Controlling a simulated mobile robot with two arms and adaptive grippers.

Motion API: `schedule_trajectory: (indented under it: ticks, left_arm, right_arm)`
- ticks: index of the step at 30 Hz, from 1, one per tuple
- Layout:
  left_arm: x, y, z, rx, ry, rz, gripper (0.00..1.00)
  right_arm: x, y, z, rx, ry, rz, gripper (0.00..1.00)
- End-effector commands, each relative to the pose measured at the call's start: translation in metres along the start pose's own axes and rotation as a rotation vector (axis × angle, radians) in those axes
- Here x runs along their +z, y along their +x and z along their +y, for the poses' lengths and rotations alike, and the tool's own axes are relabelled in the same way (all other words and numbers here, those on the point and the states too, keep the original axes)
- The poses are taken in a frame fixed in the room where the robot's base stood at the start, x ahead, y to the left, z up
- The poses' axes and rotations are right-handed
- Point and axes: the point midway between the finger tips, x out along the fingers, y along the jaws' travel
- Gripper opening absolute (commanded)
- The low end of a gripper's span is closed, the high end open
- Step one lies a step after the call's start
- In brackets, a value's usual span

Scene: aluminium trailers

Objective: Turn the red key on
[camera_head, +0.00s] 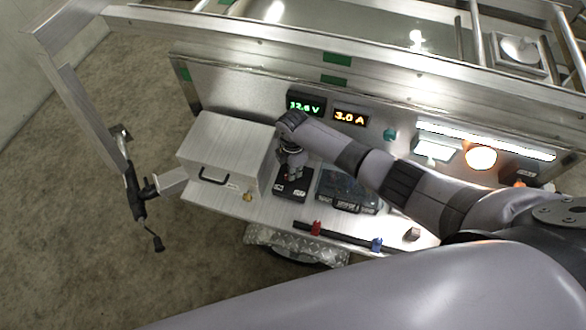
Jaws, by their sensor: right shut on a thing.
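My right gripper (292,172) reaches down from above onto a small black switch box (291,190) with white markings, on the metal bench. Its fingers are shut at the top of this box, where the red key sits. The key itself is hidden by the fingers, so I cannot see which way it points. My left gripper is not in view.
A metal box with a black handle (213,177) stands close left of the switch box. A dark case (345,190) is close on the right. A black bar with a red piece (316,228) and a blue piece (376,244) lies in front. Displays (305,104) read 12.6 V and 3.0 A. A lamp (481,157) glows at right.

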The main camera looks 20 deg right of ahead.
Motion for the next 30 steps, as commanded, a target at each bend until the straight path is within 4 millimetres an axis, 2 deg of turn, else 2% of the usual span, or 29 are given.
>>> schedule_trajectory:
  ticks: [2, 3, 12, 23, 26, 30]
  left_arm:
    - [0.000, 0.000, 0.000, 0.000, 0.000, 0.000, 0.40]
    - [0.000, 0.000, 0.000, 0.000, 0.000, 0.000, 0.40]
    - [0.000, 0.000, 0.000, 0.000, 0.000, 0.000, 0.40]
    - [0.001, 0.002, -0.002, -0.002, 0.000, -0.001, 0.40]
    - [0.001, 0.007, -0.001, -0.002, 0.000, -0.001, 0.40]
    - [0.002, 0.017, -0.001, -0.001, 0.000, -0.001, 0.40]
  right_arm:
    - [0.001, -0.001, 0.001, 0.003, 0.003, -0.001, 0.00]
    - [0.001, -0.001, 0.001, 0.003, 0.003, -0.001, 0.12]
    - [0.001, -0.001, 0.001, 0.001, 0.001, 0.000, 0.32]
    - [0.000, 0.001, 0.000, 0.001, -0.025, 0.000, 0.32]
    - [0.001, 0.002, 0.001, 0.002, -0.099, -0.001, 0.32]
    - [0.001, 0.003, 0.001, 0.002, -0.282, -0.003, 0.32]
